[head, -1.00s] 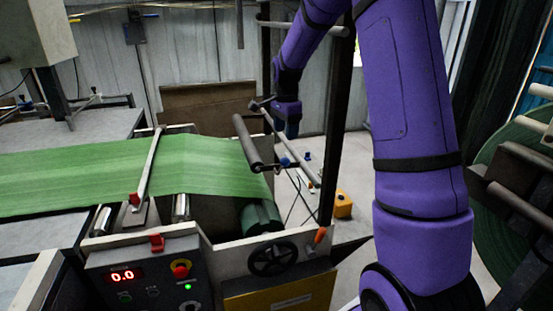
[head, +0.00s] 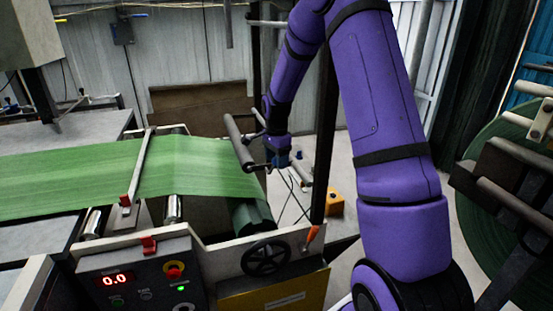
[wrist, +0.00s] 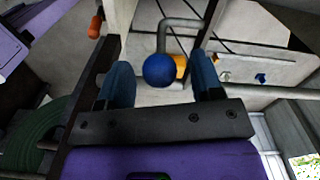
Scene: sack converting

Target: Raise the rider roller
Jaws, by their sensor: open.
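The rider roller (head: 238,142) is a dark grey cylinder over the end of the green web (head: 195,165), close to the lower green roll (head: 250,215). In the wrist view a blue ball knob (wrist: 159,71) on a bent grey bar (wrist: 180,24) shows between my fingers. My gripper (wrist: 162,80) is open, one blue-grey finger on each side of the knob; I cannot tell whether either touches it. In the head view my gripper (head: 284,163) is small and just right of the rider roller, and the knob cannot be made out there.
A dark upright post (head: 325,140) stands between my forearm and the machine. A black handwheel (head: 266,257) and a control panel (head: 140,280) reading 0.0 are at the front. A yellow-orange box (head: 335,203) is on the floor. A large green reel (head: 490,190) stands at right.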

